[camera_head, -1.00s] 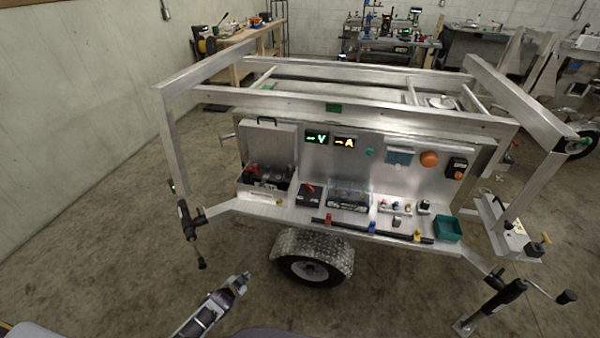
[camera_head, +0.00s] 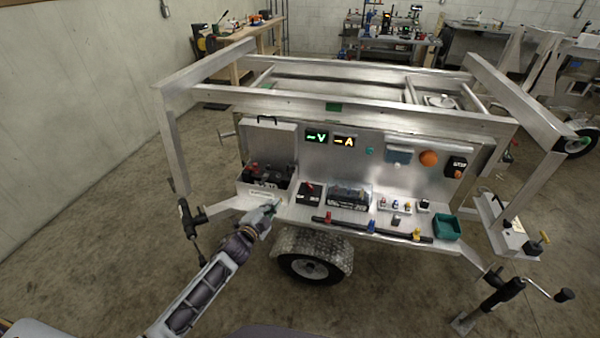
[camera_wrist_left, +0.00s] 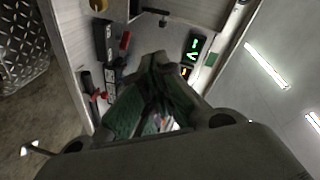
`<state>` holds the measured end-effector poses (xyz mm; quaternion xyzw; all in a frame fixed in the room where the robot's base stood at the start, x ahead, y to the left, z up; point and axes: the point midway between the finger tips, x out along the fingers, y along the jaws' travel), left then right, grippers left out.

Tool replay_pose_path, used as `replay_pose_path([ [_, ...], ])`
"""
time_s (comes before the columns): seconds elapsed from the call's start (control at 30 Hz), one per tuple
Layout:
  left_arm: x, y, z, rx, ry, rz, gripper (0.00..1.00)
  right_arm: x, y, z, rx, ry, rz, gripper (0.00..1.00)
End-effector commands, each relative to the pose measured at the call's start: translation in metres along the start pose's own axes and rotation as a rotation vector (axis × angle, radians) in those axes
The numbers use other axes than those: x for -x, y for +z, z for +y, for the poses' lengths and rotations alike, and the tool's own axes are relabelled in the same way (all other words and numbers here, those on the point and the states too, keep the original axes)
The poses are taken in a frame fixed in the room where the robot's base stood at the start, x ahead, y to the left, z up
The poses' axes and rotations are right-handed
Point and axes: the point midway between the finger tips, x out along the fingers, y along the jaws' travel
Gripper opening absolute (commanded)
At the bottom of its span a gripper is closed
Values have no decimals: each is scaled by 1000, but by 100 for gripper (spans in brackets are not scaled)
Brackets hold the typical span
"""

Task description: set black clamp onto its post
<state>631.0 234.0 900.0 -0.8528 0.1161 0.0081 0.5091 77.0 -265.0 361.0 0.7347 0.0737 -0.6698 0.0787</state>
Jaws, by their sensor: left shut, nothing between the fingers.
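My left gripper (camera_head: 270,210) is at the front edge of the trailer's shelf, below and right of the open box (camera_head: 262,195). It is shut and empty. In the left wrist view its dark green fingers (camera_wrist_left: 155,95) come together over the shelf area. The open box holds dark batteries with red parts (camera_head: 265,174). A black battery with a red part on top (camera_head: 310,193) stands on the shelf to its right. I cannot pick out the black clamp or its post for certain among these small dark shapes. My right gripper is not in view.
The panel behind has a green display (camera_head: 317,137) and a yellow one (camera_head: 344,142). A clear-topped black unit (camera_head: 348,197), small connectors (camera_head: 395,204) and a green bin (camera_head: 446,227) stand to the right. The trailer frame (camera_head: 340,112) passes above; the fender (camera_head: 312,250) is below.

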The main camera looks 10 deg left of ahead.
Motion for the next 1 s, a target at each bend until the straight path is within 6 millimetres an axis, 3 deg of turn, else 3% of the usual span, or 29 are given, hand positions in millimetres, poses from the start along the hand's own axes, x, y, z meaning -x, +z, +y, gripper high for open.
replay_pose_path([
  [0.1, 2, -32, -28, -119, -54, 58, 0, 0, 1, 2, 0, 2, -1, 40],
  [0.3, 4, -51, -44, -254, -94, 92, 0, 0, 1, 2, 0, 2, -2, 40],
  [1.0, 6, -58, -48, -443, -120, 106, 0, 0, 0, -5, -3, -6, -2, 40],
])
